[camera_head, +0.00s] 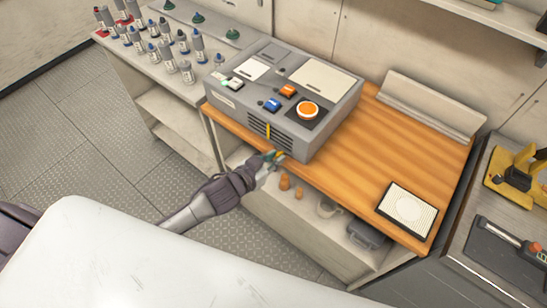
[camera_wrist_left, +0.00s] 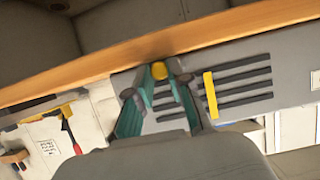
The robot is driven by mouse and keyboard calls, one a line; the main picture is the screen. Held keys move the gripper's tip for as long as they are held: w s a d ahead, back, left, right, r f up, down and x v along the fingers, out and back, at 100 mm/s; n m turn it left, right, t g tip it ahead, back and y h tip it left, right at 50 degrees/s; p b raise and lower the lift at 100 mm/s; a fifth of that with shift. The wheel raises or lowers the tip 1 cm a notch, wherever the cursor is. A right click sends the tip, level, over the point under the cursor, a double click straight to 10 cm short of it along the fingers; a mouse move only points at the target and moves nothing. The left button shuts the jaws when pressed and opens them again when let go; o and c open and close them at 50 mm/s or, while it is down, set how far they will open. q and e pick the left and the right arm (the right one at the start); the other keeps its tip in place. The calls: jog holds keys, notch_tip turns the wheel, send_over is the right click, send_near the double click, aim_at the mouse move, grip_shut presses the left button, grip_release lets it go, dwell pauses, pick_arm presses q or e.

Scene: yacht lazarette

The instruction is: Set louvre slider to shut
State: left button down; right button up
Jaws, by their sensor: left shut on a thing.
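The grey box (camera_head: 325,128) stands on the wooden counter. Its front face has dark louvre slots (camera_head: 258,128), which also show in the left wrist view (camera_wrist_left: 240,84). An upright yellow bar (camera_head: 268,131) crosses the slots; in the left wrist view the bar (camera_wrist_left: 210,94) stands to the right of my fingers. My left gripper (camera_head: 272,157) is at the lower front of the box. In the left wrist view its teal fingers (camera_wrist_left: 160,84) are shut on a rounded yellow knob (camera_wrist_left: 160,70), apparently the louvre slider's. The fingers hide part of the slots. My right gripper is not in view.
The box top carries an orange knob (camera_head: 308,110) and blue and orange switches. Several bottles (camera_head: 160,48) stand on the shelf unit at left. A framed pad (camera_head: 408,208) lies on the counter (camera_head: 400,150). Small items sit on the shelf below. The counter right of the box is mostly clear.

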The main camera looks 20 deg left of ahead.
pick_arm(q)
send_near(260, 136)
jog(key=x, duration=0.5)
jog(key=shift+a+f+p, duration=0.15)
jog(key=shift+a+p, duration=0.05)
jog(key=shift+p, duration=0.2)
jog(key=shift+d, duration=0.1)
jog(key=c, duration=1.1)
grip_release()
jog(key=shift+o, duration=0.2)
jog(key=v, duration=1.2)
